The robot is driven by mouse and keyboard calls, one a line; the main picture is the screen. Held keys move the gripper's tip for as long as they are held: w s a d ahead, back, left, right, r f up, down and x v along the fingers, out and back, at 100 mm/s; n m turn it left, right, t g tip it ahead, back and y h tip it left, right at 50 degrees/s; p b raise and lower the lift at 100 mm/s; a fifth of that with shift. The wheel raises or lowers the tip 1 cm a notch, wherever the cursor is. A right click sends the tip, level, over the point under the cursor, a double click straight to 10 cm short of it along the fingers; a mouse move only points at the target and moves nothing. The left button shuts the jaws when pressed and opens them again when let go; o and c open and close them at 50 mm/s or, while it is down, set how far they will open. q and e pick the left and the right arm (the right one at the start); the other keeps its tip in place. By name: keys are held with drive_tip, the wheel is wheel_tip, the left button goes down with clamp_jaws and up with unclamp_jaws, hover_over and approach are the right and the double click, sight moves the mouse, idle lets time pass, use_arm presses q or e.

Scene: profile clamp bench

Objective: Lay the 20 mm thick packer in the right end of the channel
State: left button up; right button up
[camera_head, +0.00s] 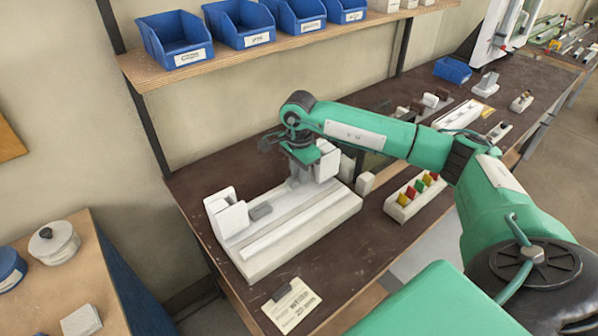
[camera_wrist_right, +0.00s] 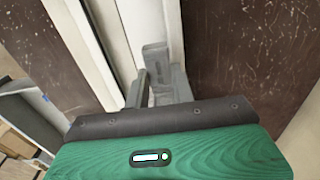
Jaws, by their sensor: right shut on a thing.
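The pale channel fixture (camera_head: 300,232) lies along the bench, with a white end block (camera_head: 226,214) at its left end and another white block (camera_head: 327,160) at its right end. A grey block (camera_head: 261,211) lies in the channel beside the left end block. My right gripper (camera_head: 300,178) is over the right end of the channel, pointing down. In the right wrist view its fingers (camera_wrist_right: 160,92) are shut on a grey packer (camera_wrist_right: 154,58). The packer is mostly hidden in the head view, and whether it touches the channel floor cannot be told. My left gripper is out of view.
A white rack of coloured pieces (camera_head: 412,198) stands right of the fixture, and a small pale block (camera_head: 365,183) stands by its right end. A card (camera_head: 293,305) lies in front. A shelf with blue bins (camera_head: 175,40) hangs behind.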

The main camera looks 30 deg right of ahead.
drive_tip(key=shift+f+b, duration=0.6)
drive_tip(key=shift+f, duration=0.5)
drive_tip(key=shift+r, duration=0.1)
drive_tip(key=o, duration=1)
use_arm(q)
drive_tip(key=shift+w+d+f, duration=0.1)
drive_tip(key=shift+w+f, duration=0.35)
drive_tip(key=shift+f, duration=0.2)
use_arm(e)
drive_tip(key=shift+o, duration=0.2)
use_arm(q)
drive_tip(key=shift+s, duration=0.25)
use_arm(e)
drive_tip(key=shift+r, duration=0.1)
